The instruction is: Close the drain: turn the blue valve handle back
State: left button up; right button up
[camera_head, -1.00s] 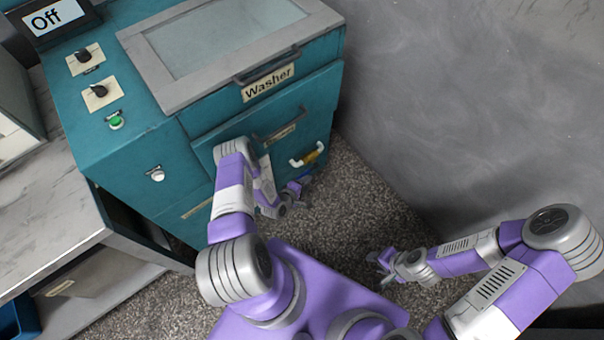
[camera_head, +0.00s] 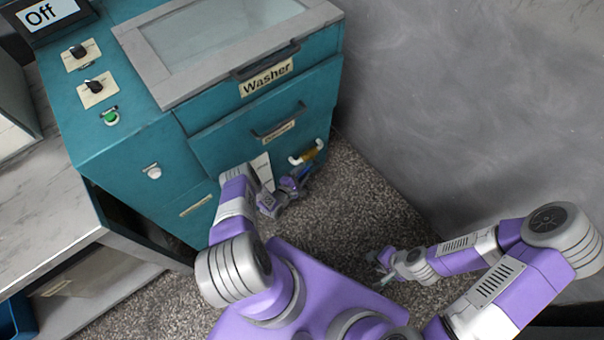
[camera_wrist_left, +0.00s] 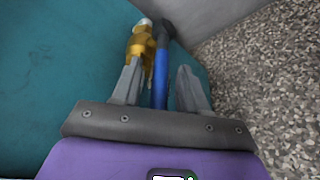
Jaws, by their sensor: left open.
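The blue valve handle (camera_wrist_left: 160,78) shows in the left wrist view as a blue bar between the two fingers of my left gripper (camera_wrist_left: 160,85). The fingers are apart, and the bar runs lengthwise between them. The brass valve (camera_wrist_left: 137,43) is beside the handle, by the left finger. In the head view my left gripper (camera_head: 297,184) is low at the front of the teal washer (camera_head: 150,145), just below the brass valve with its white spout (camera_head: 307,153). My right gripper (camera_head: 382,262) is over the floor, away from the washer; its jaw gap is too small to judge.
The washer has a drawer handle (camera_head: 279,122) above the valve and a lid handle (camera_head: 265,60) higher up. A grey wall (camera_head: 450,100) stands to the right. Speckled floor (camera_head: 345,205) is free between my two grippers. A marble counter (camera_head: 45,200) is at the left.

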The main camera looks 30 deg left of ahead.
pick_arm(q)
jog(key=shift+w, duration=0.15)
grip_shut()
dwell(0.4)
